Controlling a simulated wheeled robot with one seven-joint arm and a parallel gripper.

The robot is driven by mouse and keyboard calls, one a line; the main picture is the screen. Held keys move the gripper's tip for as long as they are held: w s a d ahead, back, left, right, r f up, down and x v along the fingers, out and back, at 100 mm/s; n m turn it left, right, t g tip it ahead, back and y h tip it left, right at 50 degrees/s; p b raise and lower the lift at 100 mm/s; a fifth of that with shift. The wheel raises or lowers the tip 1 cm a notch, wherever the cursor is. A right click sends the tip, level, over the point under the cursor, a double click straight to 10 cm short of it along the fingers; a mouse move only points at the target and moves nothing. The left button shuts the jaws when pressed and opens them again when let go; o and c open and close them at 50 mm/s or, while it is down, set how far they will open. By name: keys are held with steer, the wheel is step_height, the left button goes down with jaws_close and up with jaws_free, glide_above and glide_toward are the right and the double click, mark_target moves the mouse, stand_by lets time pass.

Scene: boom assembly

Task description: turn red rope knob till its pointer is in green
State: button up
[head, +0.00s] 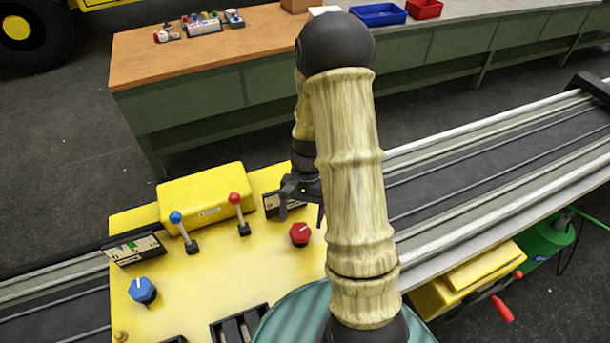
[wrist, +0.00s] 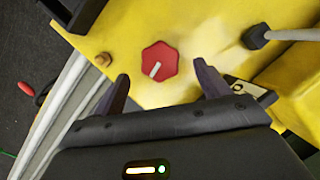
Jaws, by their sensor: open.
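The red rope knob (head: 300,234) is on the yellow control panel (head: 215,275), right of the red-tipped lever. In the wrist view the knob (wrist: 160,61) lies ahead of my gripper, between the lines of the two fingers, with a pale pointer mark toward its lower left. A gauge plate (head: 283,203) stands behind the knob, partly hidden by my gripper (head: 303,203); its green zone cannot be made out. In the wrist view my gripper (wrist: 160,88) is open and empty, with its fingertips short of the knob and not touching it.
A blue knob (head: 142,290), a blue-tipped lever (head: 182,229) and a red-tipped lever (head: 238,210) stand left of the red knob. A yellow box (head: 206,195) rises along the panel's back. A rail boom (head: 480,165) runs to the right.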

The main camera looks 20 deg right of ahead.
steer(key=b+v, duration=0.2)
steer(key=v, duration=1.2)
steer(key=shift+a+f, duration=0.1)
steer(key=s+a+f+n+t+h, duration=0.1)
steer(key=s+a+n+t+h, duration=0.1)
steer(key=s+a+n+t, duration=0.4)
steer(key=s+a+n, duration=0.1)
steer(key=s, duration=0.2)
steer(key=shift+a+h, duration=0.35)
steer(key=shift+h, duration=0.05)
stand_by(0.4)
steer(key=w+d+r+m+g+y, duration=0.1)
steer(key=w+d+m+g+y, duration=0.1)
steer(key=w+d+m+g, duration=0.4)
steer(key=w+d+m, duration=0.1)
steer(key=w, duration=0.2)
steer(key=shift+d+y, duration=0.4)
